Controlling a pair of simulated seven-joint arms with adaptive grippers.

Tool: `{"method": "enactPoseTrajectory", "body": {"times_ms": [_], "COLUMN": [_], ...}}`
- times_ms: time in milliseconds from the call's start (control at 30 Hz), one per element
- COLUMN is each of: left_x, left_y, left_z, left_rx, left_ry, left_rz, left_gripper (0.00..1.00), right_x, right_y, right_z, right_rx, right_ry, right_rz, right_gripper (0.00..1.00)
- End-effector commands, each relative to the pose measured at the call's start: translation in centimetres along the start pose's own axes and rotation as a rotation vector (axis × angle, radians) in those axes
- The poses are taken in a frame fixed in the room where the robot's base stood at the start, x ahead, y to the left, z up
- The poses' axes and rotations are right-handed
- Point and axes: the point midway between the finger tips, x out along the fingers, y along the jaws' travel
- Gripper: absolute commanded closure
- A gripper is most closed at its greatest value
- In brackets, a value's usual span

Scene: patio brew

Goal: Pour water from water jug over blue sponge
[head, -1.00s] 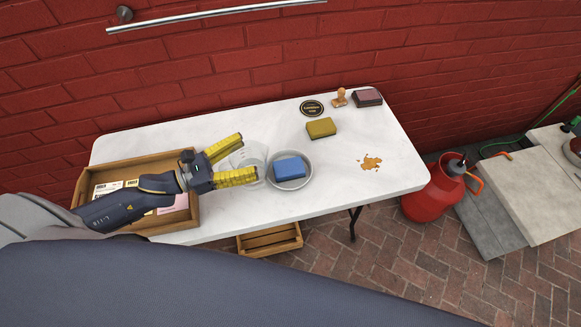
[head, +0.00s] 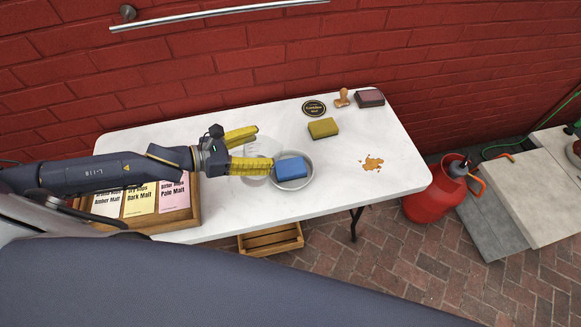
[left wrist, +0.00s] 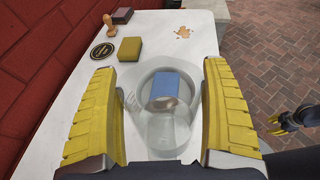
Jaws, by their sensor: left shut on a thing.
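The water jug (head: 262,149) is clear and hard to make out in the head view. It stands out better in the left wrist view (left wrist: 168,136), between the yellow fingers. My left gripper (head: 258,150) is shut on it, beside the sponge's dish. I cannot tell whether the jug touches the table. The blue sponge (head: 291,168) lies in a round grey dish (head: 309,178), just right of the jug; in the left wrist view the sponge (left wrist: 165,88) shows beyond the jug. My right gripper (left wrist: 290,121) shows small at the right edge of the left wrist view; its opening is unclear.
A yellow-green sponge (head: 323,128), a black round label (head: 314,108), a wooden stamp (head: 342,98) and a dark pad (head: 370,98) lie behind. A brown spill (head: 371,163) marks the right side of the white table (head: 345,188). A wooden tray of malt packets (head: 183,220) sits left.

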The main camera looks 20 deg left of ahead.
Motion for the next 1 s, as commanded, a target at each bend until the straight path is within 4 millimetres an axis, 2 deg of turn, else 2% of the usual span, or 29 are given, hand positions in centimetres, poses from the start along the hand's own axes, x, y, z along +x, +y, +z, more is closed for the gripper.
{"method": "enactPoseTrajectory", "body": {"times_ms": [267,433,700,1000], "left_x": [2.1,4.3,5.3,6.0], "left_y": [0.0,-0.1,0.0,0.0], "left_z": [1.1,1.5,0.8,-0.4], "left_rx": [0.007,0.009,0.004,0.003], "left_ry": [0.16,0.317,0.472,0.556], "left_rz": [-0.002,-0.004,-0.002,-0.001], "left_gripper": [0.66,0.66,0.66,0.66], "right_x": [0.0,0.0,0.0,0.0], "right_y": [0.0,0.0,0.0,0.0], "right_z": [0.0,0.0,0.0,0.0], "right_rx": [0.0,0.0,0.0,0.0], "right_ry": [0.0,0.0,0.0,-0.001], "right_rz": [0.0,0.0,0.0,0.0], "right_gripper": [0.56,0.56,0.56,0.56]}}
